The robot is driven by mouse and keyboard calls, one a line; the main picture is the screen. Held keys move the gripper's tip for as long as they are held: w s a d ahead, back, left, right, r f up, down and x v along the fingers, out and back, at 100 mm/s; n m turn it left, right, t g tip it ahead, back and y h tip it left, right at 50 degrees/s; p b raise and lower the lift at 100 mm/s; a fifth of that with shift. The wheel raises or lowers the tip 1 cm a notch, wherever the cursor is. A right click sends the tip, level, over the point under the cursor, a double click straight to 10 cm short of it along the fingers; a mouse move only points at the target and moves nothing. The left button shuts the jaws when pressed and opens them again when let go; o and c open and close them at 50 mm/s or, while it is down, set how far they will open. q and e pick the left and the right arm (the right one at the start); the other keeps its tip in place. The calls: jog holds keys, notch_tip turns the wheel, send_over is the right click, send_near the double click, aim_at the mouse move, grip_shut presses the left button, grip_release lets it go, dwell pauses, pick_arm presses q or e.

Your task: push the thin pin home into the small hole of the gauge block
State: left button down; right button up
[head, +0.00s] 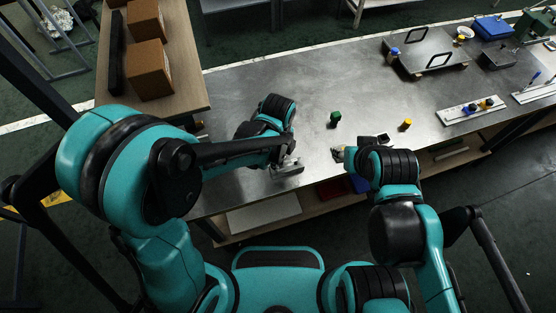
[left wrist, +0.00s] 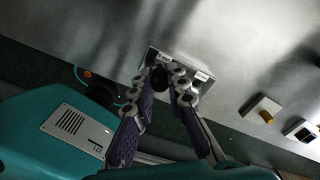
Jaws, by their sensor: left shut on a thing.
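The gauge block (left wrist: 182,62) is a grey metal block with small white labels on its top, in the left wrist view. In the head view it (head: 290,168) shows partly near the table's front edge, below my left gripper. My left gripper (left wrist: 166,76) is over the block's near side, shut on a small dark piece, which looks like the head of the thin pin (left wrist: 159,78). The pin's shank and the small hole are hidden, so I cannot tell how deep the pin sits. My right gripper (head: 345,152) is over the table's front edge, its fingers unclear.
A green-topped piece (head: 336,118) and a yellow-topped piece (head: 407,124) stand on the metal table (head: 240,85). A tray with handles (head: 425,52) and a white rack (head: 471,110) are farther right. Brown boxes (head: 149,70) stand at left.

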pick_arm(q)
jog(key=shift+f+b, duration=0.55)
jog(key=shift+f, duration=0.2)
jog(key=c, duration=1.4)
grip_release()
jog(key=shift+c, duration=0.2)
jog(key=shift+r, duration=0.1)
notch_tip(320, 180, up, 12)
